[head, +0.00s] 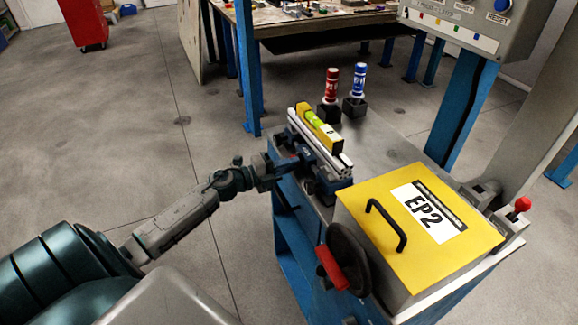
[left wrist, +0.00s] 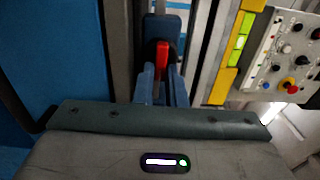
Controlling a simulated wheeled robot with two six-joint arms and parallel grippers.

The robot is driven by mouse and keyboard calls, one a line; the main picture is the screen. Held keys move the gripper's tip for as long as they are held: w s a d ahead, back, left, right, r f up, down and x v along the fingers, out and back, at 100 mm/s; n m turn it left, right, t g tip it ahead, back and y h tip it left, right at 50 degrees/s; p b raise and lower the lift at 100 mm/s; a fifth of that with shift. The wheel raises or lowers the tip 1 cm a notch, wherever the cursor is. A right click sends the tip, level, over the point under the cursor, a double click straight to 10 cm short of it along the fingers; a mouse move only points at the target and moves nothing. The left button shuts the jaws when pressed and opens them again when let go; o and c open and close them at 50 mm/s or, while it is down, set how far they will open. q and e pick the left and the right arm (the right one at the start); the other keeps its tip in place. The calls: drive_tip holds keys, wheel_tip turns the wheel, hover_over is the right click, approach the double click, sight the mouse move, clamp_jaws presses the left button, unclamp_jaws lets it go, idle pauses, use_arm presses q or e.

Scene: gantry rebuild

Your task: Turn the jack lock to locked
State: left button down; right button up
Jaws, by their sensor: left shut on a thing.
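A blue jack (head: 318,166) with pale rails stands at the left edge of the grey bench top, and a yellow spirit level (head: 318,129) lies along it. My left gripper (head: 289,163) reaches the left side of the jack. In the left wrist view my left gripper's fingers (left wrist: 163,84) are shut on a red lever (left wrist: 162,58), which appears to be the jack lock. The lever points along the fingers, and its lower end is partly hidden between them. In the head view the lever is hidden by the gripper. My right gripper is out of view.
A yellow-topped EP2 box (head: 465,240) with a black handle and a handwheel (head: 350,258) stands at the bench's near end. A red bottle (head: 331,87) and a blue bottle (head: 359,81) stand at the far end. A red-knobbed lever (head: 521,205) is at right.

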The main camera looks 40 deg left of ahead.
use_arm(q)
drive_tip(key=shift+f, duration=0.1)
drive_tip(key=c, duration=1.5)
unclamp_jaws()
drive_tip(key=shift+v, duration=5.4)
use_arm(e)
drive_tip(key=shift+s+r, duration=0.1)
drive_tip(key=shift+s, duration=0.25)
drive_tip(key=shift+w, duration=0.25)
